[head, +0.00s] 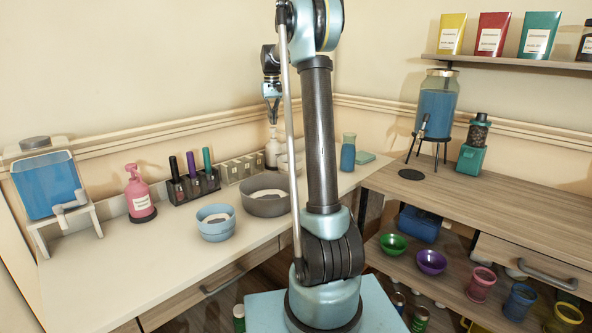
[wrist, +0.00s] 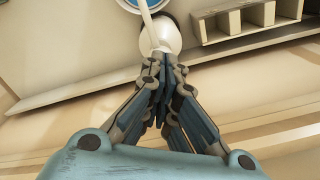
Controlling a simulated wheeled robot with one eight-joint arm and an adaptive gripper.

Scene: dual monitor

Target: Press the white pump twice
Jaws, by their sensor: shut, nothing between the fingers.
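The white pump (head: 273,153) stands upright on the white counter near the back wall, behind the grey bowl, partly hidden by a rod of my arm. My gripper (head: 273,118) is directly above it, pointing down, with its fingers together and empty. The fingertips are at or just over the pump's top; I cannot tell whether they touch. In the wrist view, my gripper (wrist: 162,62) is shut, and the white pump (wrist: 158,36) shows just beyond the fingertips, its lower part hidden by them.
A pink pump bottle (head: 139,195) stands farther left on the counter. A blue bowl (head: 215,224) and a grey bowl (head: 266,206) are in front. A rack of tubes (head: 195,187) and a beige compartment holder (head: 240,168) line the wall left of the white pump.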

